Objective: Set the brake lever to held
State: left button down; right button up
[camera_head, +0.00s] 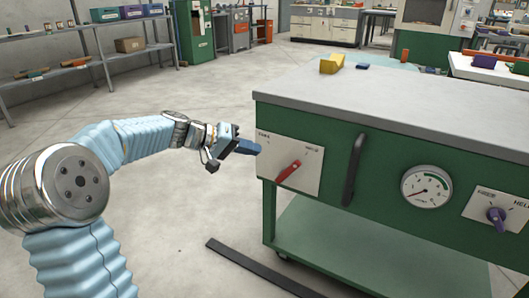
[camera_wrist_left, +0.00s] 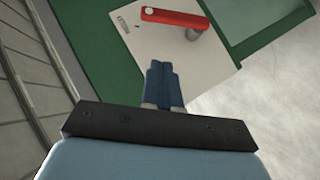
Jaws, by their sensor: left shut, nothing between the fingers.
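The brake lever (camera_head: 288,171) is a red handle on a white plate (camera_head: 310,184) at the left of the green bench's front. The plate has a printed label at its upper left and another at its upper right. In the head view the lever slants, its upper end toward the right label. The lever also shows in the left wrist view (camera_wrist_left: 172,18), beyond my fingertips. My left gripper (camera_head: 250,147) is shut and empty, just left of the plate's upper left corner. Its blue fingers (camera_wrist_left: 162,82) lie together in the wrist view, apart from the lever. My right gripper is not in view.
The green bench (camera_head: 390,140) has a grey top, with a yellow block (camera_head: 332,63) at the back. A black vertical handle (camera_head: 354,170), a round gauge (camera_head: 427,187) and a purple knob (camera_head: 497,216) are right of the plate. Open floor lies to the left.

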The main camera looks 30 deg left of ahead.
pick_arm(q)
jog(key=shift+v, duration=2.15)
jog(key=s+d+f+n+g+y+p, duration=0.15)
jog(key=d+f, duration=0.25)
jog(key=f, duration=0.5)
jog(key=s+d+f+g+y+p, duration=0.1)
jog(key=d+f+g+p, duration=0.2)
jog(key=f, duration=0.7)
jog(key=s+d+f+g+y+p, duration=0.15)
jog(key=d+f, duration=0.25)
jog(key=f, duration=0.5)
jog(key=s+d+f+m+g+p, duration=0.1)
jog(key=s+d+f, duration=0.4)
jog(key=s, duration=0.4)
jog(key=s+d+f+m+g+p, duration=0.1)
jog(key=s+d+f+m+p, duration=0.1)
jog(key=s+d+f, duration=0.4)
jog(key=s+d, duration=0.2)
jog(key=s, duration=0.1)
jog(key=shift+d+f+g+y, duration=0.2)
jog(key=shift+f+g+y, duration=0.1)
jog(key=shift+s+a, duration=0.1)
